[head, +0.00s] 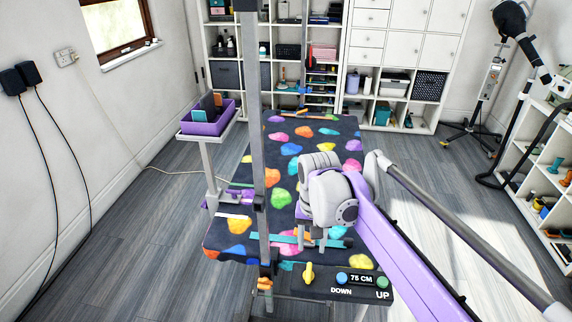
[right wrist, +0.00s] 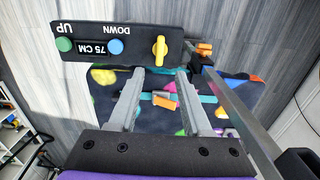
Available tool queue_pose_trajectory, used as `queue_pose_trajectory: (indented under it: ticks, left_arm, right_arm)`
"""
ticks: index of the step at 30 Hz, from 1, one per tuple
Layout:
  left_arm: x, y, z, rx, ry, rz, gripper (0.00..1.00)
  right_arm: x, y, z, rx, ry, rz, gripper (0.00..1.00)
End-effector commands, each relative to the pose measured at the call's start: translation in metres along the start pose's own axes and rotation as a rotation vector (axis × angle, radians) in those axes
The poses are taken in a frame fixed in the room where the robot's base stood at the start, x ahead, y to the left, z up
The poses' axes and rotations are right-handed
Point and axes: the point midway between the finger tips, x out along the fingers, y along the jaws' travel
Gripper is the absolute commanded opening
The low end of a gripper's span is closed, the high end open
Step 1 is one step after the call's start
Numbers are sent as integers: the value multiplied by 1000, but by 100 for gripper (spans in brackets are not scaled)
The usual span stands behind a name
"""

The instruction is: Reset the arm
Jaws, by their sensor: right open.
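The grooming arm (head: 255,130) is a grey upright post at the left of the grooming table (head: 225,222). A dark clamp with an orange knob (head: 264,284) holds it at the table's front edge; post (right wrist: 228,98) and orange knob (right wrist: 204,48) also show in the right wrist view. My right gripper (head: 311,243) points down above the table's front part. Its fingers (right wrist: 160,73) are open, with nothing held between them. A yellow knob (head: 308,273) on the front panel shows just beyond the fingertips in the right wrist view (right wrist: 160,50). The post's top is cut off. My left gripper is not in view.
The front panel (head: 322,287) reads 75 CM, with DOWN and UP buttons. A purple tray (head: 205,128) with grooming tools stands left of the post. White shelves (head: 402,50) line the back. A dryer stand (head: 488,85) is at right.

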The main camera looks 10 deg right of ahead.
Motion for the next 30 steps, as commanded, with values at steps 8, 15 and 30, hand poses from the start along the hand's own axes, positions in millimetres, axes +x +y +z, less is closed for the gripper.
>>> queue_pose_trajectory:
  ticks: [8,15,30]
  left_arm:
    - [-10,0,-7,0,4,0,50]
    - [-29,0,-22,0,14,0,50]
    - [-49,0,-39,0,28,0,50]
  right_arm:
    - [-9,21,30,-45,71,-26,49]
    - [-3,63,102,-156,246,-65,49]
    - [44,103,182,-290,467,-69,49]
